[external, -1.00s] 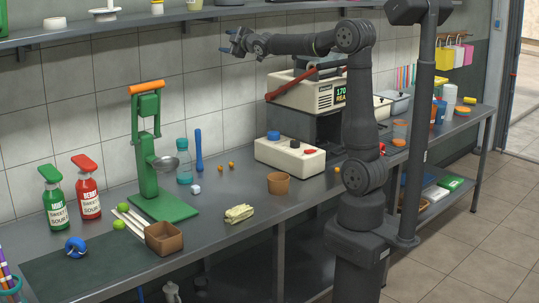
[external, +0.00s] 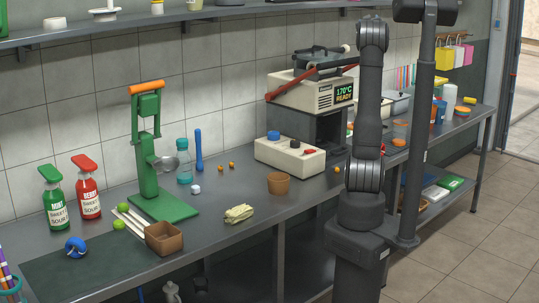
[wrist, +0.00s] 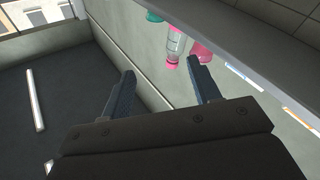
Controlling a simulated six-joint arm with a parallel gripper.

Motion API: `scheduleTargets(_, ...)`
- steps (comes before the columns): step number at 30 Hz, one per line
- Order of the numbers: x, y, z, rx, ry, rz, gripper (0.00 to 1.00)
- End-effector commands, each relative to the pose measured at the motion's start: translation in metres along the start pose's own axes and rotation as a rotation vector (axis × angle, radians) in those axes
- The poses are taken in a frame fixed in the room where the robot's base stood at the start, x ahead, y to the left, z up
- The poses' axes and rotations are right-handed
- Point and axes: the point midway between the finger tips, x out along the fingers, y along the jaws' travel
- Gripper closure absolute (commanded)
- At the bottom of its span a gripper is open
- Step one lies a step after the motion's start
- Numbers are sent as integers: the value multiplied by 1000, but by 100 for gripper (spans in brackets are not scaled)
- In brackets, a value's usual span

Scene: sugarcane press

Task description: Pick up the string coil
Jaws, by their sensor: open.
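No string coil can be named with certainty. A small blue round coil-like thing (external: 76,247) lies at the left front of the bench. A pale yellow tied bundle (external: 239,213) lies near the middle front edge. I cannot tell which is the string coil. In the wrist view my gripper (wrist: 164,80) is open, its two dark fingers spread with nothing between them. It is hidden in the external view, where my arm stands upright at the right of the bench, well away from both things. Neither thing can be made out in the wrist view.
A green press (external: 150,150), a brown square box (external: 164,238) and red and green bottles stand on the left of the bench (external: 225,240). A brown cup (external: 279,183) and a white control box (external: 290,158) stand nearer my arm. A wall shelf (external: 215,13) runs above.

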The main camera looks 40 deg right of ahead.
Motion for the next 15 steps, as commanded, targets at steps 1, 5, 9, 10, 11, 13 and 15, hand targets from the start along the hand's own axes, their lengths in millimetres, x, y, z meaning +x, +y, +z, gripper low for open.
scheduleTargets(1,0,23,8,7,-7,33,44)
scheduleTargets(5,-1,63,44,-42,-68,82,44)
scheduleTargets(9,-7,38,105,-298,-219,-9,44)
scheduleTargets(10,-9,31,116,-351,-246,-33,44)
scheduleTargets(11,-11,24,127,-406,-273,-58,44)
scheduleTargets(13,-18,6,154,-542,-332,-128,44)
scheduleTargets(15,-27,-14,183,-693,-392,-213,44)
